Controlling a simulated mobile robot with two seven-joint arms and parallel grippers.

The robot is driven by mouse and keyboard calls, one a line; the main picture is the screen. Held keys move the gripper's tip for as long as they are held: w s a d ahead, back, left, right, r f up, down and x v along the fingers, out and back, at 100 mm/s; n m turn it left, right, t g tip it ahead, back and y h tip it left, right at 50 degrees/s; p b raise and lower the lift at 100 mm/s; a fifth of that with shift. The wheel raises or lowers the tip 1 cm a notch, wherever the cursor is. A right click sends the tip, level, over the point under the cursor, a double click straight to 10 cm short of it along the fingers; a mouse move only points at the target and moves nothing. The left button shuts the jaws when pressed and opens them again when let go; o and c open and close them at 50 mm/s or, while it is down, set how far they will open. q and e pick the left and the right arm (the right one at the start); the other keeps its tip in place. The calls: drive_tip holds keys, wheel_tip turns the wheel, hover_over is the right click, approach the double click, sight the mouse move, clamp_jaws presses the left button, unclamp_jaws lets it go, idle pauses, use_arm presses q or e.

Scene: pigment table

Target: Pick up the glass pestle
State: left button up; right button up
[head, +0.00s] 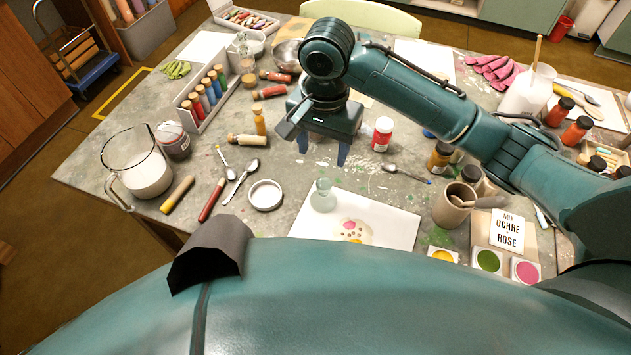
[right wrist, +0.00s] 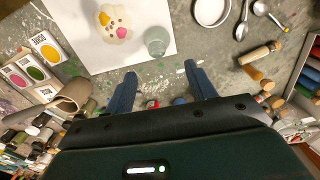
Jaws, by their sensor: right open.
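The glass pestle (head: 322,196) is a clear, pale greenish glass piece with a rounded knob. It stands at the upper left edge of a white sheet (head: 390,222). In the right wrist view, the pestle (right wrist: 157,42) is just beyond my fingertips, near the line between them. My right gripper (head: 323,152) is open and empty, pointing down over the table behind the pestle and apart from it. Its two blue fingers show in the right wrist view (right wrist: 160,72). My left gripper is not in view.
A pink and yellow pigment patch (head: 352,231) lies on the sheet. A red-labelled jar (head: 382,134) is right of my gripper. A beige cup (head: 455,205) and pigment pans are farther right.

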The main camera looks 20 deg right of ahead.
sight(325, 182)
drive_tip(key=f, duration=1.2)
drive_tip(key=shift+s+d+f+b, duration=0.15)
drive_tip(key=shift+d+f+b, duration=0.1)
drive_tip(key=shift+f+b, duration=0.15)
drive_tip(key=c, duration=1.2)
